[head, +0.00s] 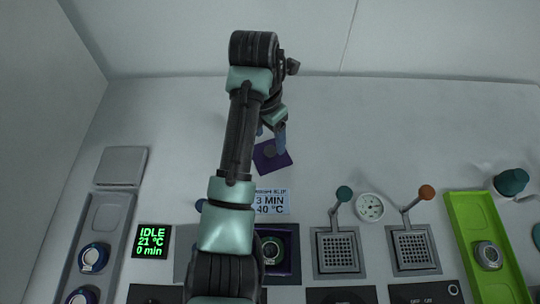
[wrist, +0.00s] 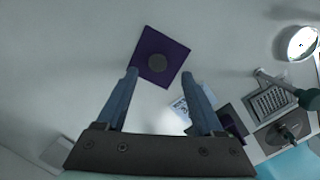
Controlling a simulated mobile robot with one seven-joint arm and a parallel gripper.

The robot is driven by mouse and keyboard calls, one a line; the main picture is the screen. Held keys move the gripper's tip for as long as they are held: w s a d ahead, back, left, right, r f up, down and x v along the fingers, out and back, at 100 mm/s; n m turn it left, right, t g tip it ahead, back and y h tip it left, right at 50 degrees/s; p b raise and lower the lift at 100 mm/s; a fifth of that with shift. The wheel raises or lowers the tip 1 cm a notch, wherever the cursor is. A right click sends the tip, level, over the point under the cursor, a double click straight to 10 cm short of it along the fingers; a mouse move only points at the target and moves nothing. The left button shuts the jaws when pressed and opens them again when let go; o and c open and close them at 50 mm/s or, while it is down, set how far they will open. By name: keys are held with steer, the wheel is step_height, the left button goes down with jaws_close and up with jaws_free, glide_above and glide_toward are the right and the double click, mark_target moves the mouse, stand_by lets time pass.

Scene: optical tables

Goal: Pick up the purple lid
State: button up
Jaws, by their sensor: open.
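The purple lid (head: 273,163) is a flat square with a round grey knob in its middle. It lies on the pale surface behind the printed slip. The wrist view shows the whole lid (wrist: 172,68) just beyond my fingertips, turned at an angle to them. My gripper (wrist: 160,75) is open and empty, with its blue fingers apart on either side of the lid's near corner. In the head view my gripper (head: 272,134) is over the lid's far side; my arm hides part of that area. The height between fingers and lid is hard to judge.
A dark purple box (head: 292,254) stands near the front, partly behind my arm. A slip (head: 272,202) reads 3 MIN, 40 °C. Two grid plates with levers (head: 338,252) (head: 413,250), a green tray (head: 457,215), a grey tray (head: 103,215) and an IDLE display (head: 151,241) stand around.

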mark_target(270, 150)
steer(key=f, duration=0.5)
steer(key=shift+w+f, duration=0.1)
steer(key=shift+w, duration=0.2)
jaws_close()
